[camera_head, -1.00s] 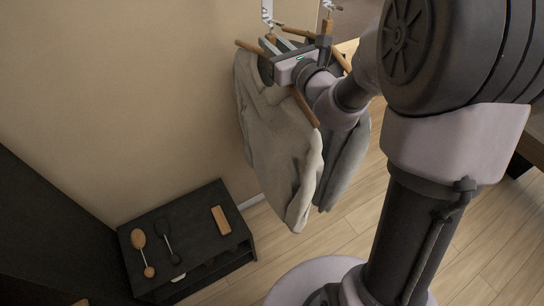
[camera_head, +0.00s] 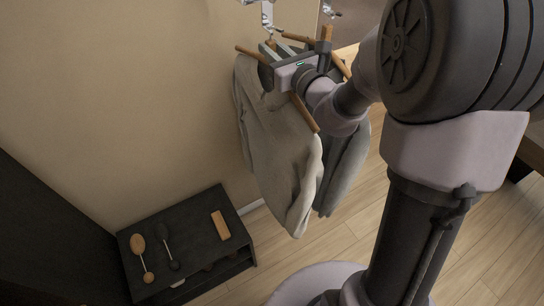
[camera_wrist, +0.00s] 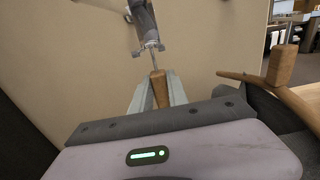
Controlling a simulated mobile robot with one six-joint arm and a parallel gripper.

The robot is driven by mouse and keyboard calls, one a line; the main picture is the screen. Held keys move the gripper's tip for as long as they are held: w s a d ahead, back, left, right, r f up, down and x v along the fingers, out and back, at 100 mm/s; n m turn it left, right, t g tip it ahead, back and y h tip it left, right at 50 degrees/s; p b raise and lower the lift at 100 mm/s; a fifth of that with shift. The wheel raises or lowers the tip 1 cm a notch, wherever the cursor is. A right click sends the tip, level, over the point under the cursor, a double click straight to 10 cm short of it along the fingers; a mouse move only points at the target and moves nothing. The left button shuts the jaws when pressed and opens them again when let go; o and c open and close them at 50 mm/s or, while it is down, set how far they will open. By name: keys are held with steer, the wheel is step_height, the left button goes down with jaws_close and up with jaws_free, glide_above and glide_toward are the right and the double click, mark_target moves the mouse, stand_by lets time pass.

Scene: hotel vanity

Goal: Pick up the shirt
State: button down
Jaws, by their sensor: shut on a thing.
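A grey shirt (camera_head: 272,145) hangs on a wooden hanger (camera_head: 305,112) in the head view, near the beige wall. A second grey garment (camera_head: 346,165) hangs just behind it to the right, on another wooden hanger (camera_head: 295,38). My gripper (camera_head: 283,46) is at the top of the shirt's hanger. In the wrist view its two pale fingers (camera_wrist: 157,98) close on the wooden hanger piece (camera_wrist: 160,88), just below a metal hook. The fingertips are partly hidden in the head view by the gripper body.
Metal wall hooks (camera_head: 266,14) are above the hangers; one also shows in the wrist view (camera_wrist: 146,25). A dark low bench (camera_head: 190,235) below holds brushes (camera_head: 138,245) and a wooden block (camera_head: 220,225). Open wooden floor lies to the right.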

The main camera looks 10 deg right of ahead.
steer(key=shift+r, duration=0.2)
steer(key=shift+r, duration=0.65)
steer(key=b+v, duration=0.7)
steer(key=v, duration=1.1)
steer(key=shift+b, duration=0.3)
steer(key=shift+f, duration=0.15)
